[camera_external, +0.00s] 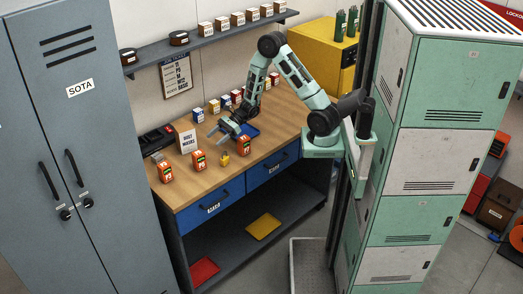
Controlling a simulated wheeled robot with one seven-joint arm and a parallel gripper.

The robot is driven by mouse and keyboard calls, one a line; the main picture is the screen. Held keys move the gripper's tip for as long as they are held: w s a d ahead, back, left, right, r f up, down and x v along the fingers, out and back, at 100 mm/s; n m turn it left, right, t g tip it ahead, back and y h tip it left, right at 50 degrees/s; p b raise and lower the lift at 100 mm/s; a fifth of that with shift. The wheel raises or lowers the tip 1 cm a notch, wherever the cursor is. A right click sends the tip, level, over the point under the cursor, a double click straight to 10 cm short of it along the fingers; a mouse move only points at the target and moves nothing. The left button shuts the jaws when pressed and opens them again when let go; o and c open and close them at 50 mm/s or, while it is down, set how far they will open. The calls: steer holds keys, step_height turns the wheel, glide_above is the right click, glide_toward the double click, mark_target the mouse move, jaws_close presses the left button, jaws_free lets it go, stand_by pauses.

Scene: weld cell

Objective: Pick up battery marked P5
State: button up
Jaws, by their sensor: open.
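Three orange-red, battery-like blocks with dark and green patches stand along the front of the wooden workbench (262,152): a left block (165,173), a middle block (199,161) and a right block (244,146). Their markings are too small to read, so I cannot tell which is P5. My gripper (217,134) is open and seems empty. It hangs low over the bench, behind and between the middle and right blocks, apart from both. A small yellow padlock-like item (225,158) stands between those two blocks.
A "dust masks" box (187,140) stands behind the left blocks. Several small boxes, one blue and white (198,115), line the back. A blue tray (251,131) lies right of my gripper.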

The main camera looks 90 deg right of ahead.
mark_target(202, 151)
steer(key=p+x, duration=0.1)
steer(key=x, duration=0.5)
steer(key=shift+a, duration=0.15)
steer(key=shift+p+x, duration=1.35)
steer(key=shift+x, duration=1.35)
steer(key=shift+s+a, duration=0.15)
steer(key=c, duration=1.3)
steer(key=shift+r, duration=0.1)
